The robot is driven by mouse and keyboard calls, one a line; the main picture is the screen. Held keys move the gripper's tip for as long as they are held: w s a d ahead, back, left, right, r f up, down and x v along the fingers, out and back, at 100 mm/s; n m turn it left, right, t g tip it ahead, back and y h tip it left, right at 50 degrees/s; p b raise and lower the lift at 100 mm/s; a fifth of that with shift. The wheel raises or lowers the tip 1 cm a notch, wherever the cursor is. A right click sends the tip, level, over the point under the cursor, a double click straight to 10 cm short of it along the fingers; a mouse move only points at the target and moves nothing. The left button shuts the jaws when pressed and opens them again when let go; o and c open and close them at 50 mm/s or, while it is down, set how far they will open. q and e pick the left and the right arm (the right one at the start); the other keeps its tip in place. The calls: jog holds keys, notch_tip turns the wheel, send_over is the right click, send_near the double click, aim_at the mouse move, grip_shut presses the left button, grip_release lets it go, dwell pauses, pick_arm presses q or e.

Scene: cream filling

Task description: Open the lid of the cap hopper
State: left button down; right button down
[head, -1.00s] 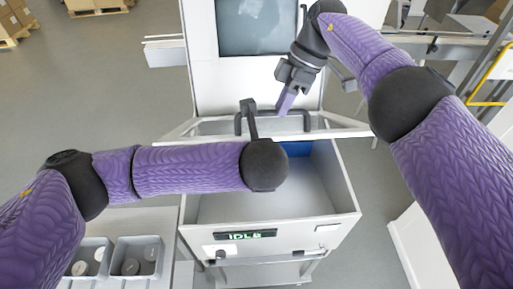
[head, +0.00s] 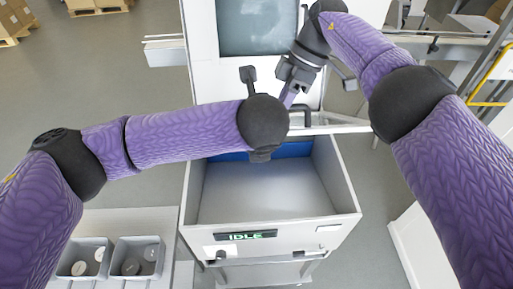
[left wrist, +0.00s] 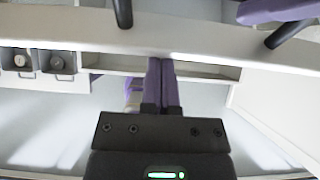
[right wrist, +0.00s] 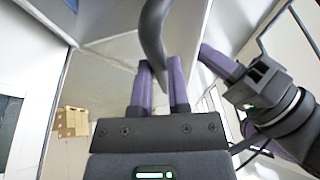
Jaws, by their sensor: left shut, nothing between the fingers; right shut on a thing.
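The cap hopper (head: 343,180) is a white, open-topped box in the middle of the head view. Its white lid (head: 345,130) is raised at the back, and most of the hopper's interior shows. A dark bar handle (head: 322,112) is on the lid; it also shows in the right wrist view (right wrist: 153,30). My right gripper (head: 287,97) is shut on this handle; its fingers flank the bar in the right wrist view (right wrist: 160,85). My left gripper (left wrist: 162,82) is shut and empty near the lid's edge (left wrist: 200,50). In the head view my left arm hides it.
A display on the hopper front (head: 245,236) reads IDLE. Grey bins (head: 137,258) holding round caps stand at lower left. A machine with a dark screen (head: 256,28) rises behind the hopper. A blue panel (head: 290,149) shows at the hopper's back inside.

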jog(key=c, duration=0.8)
grip_release()
jog(key=shift+s+f, duration=0.2)
jog(key=shift+c, duration=0.2)
jog(key=shift+o, duration=1.2)
jog(key=shift+w, duration=0.2)
